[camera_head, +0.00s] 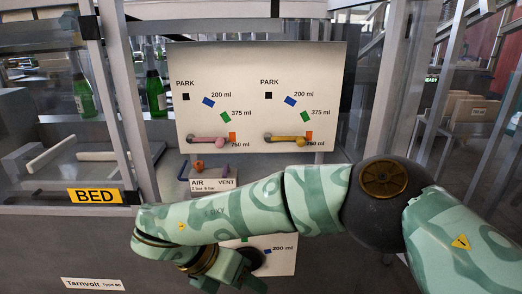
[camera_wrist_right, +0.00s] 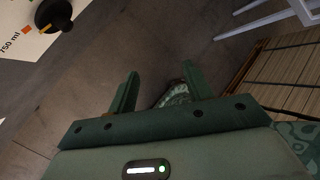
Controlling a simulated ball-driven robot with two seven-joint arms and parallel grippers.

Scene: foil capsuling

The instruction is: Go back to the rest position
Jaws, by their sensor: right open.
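My right arm reaches across the front of the machine in the head view. Its gripper (camera_head: 243,284) hangs at the lower middle, in front of a small lower panel (camera_head: 283,262). In the right wrist view the two fingers (camera_wrist_right: 159,76) are apart with nothing between them. A black knob (camera_wrist_right: 53,14) on the lower panel is at the upper left there, apart from the fingers. In the head view this knob (camera_head: 251,258) is partly hidden by the gripper. My left gripper is not in view.
A white panel (camera_head: 330,85) carries a pink lever (camera_head: 208,140) and a yellow lever (camera_head: 286,138), both pointing toward 750 ml. An AIR/VENT plate (camera_head: 212,185) sits below. Green bottles (camera_head: 155,88) stand behind at left. Metal posts flank the panel. Floor shows below the gripper.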

